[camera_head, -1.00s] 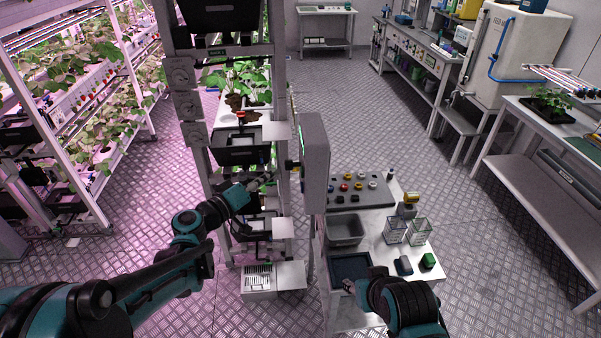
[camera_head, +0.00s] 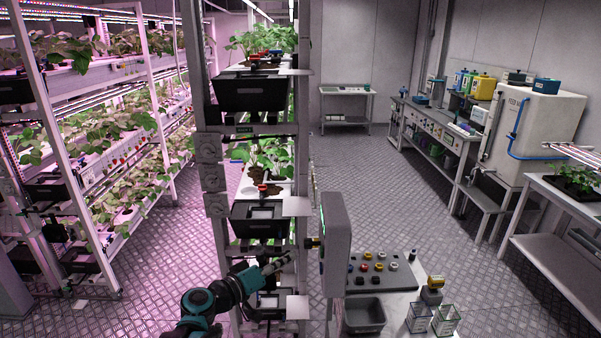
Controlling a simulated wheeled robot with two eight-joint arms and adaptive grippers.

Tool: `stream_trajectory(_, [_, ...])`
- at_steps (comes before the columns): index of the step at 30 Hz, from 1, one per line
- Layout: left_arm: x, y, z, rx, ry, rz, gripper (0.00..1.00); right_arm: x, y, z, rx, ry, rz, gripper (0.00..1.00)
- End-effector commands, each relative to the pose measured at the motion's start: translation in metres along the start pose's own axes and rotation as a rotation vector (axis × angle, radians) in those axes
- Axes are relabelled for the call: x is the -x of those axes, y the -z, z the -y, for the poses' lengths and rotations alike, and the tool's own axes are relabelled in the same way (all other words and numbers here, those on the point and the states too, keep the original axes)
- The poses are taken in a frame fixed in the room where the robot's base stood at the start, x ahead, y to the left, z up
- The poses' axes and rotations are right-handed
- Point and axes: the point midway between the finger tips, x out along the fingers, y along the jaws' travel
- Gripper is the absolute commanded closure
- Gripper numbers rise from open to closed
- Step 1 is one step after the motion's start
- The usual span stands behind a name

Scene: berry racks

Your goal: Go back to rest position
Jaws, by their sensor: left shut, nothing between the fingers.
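My left arm comes in from the bottom, with teal and black links. Its gripper (camera_head: 276,265) is shut and empty, reaching up and right in front of the lower part of the tall berry rack (camera_head: 216,172). I cannot tell whether it touches the rack. My right arm and gripper are out of view.
The rack holds black bins (camera_head: 252,95) and strawberry plants (camera_head: 268,155). Right of it are a grey control box (camera_head: 336,243) and a small table with a grey tray (camera_head: 364,316), buttons and glass containers (camera_head: 446,319). The metal floor (camera_head: 390,190) behind is clear.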

Motion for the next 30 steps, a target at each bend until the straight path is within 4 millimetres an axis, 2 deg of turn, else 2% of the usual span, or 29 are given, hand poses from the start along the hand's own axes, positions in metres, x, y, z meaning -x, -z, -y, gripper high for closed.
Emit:
stream_trajectory(5, [0.043,-0.061,0.012,-0.076,0.173,0.148,1.0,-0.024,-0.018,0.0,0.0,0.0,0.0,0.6])
stream_trajectory(8, [0.079,-0.099,0.028,-0.125,0.308,0.237,1.0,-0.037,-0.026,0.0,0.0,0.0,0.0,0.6])
stream_trajectory(12, [0.139,-0.147,0.058,-0.196,0.513,0.335,1.0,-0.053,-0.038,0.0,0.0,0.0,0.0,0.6])
stream_trajectory(15, [0.183,-0.174,0.081,-0.245,0.657,0.382,1.0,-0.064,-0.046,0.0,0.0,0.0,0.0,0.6])
stream_trajectory(18, [0.221,-0.194,0.102,-0.289,0.78,0.412,1.0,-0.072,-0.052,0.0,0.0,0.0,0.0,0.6])
stream_trajectory(22, [0.254,-0.206,0.118,-0.329,0.888,0.426,1.0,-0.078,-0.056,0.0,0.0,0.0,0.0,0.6])
stream_trajectory(25, [0.266,-0.209,0.124,-0.344,0.927,0.43,1.0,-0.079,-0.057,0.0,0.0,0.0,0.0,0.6])
stream_trajectory(30, [0.269,-0.208,0.124,-0.348,0.939,0.431,1.0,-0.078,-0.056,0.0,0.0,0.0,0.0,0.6])
